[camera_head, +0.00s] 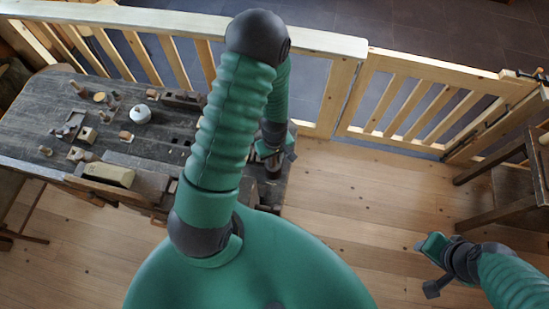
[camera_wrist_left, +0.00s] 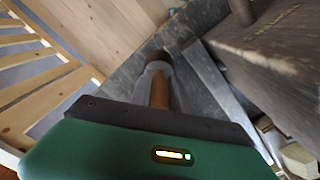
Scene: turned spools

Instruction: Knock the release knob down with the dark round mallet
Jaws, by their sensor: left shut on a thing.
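My left gripper (camera_head: 272,152) is at the right end of the workbench, partly behind my own arm. In the left wrist view its fingers are shut on a brown wooden handle (camera_wrist_left: 160,92) with a darker end, which I take for the mallet. A dark brown part of the mallet (camera_head: 273,170) shows just below the gripper. A thick grey-brown wooden block (camera_wrist_left: 275,50) stands right of the fingers, with a dark upright peg (camera_wrist_left: 240,12) at its edge. I cannot tell whether this peg is the release knob. My right gripper (camera_head: 434,267) hangs empty over the floor, fingers apart.
The dark workbench (camera_head: 30,115) holds a white round pot (camera_head: 140,114), a pale wooden block (camera_head: 108,174) and several small wooden pieces. A wooden railing (camera_head: 180,22) runs behind it. A wooden chair (camera_head: 505,185) stands at the right. The floor (camera_head: 350,200) between is clear.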

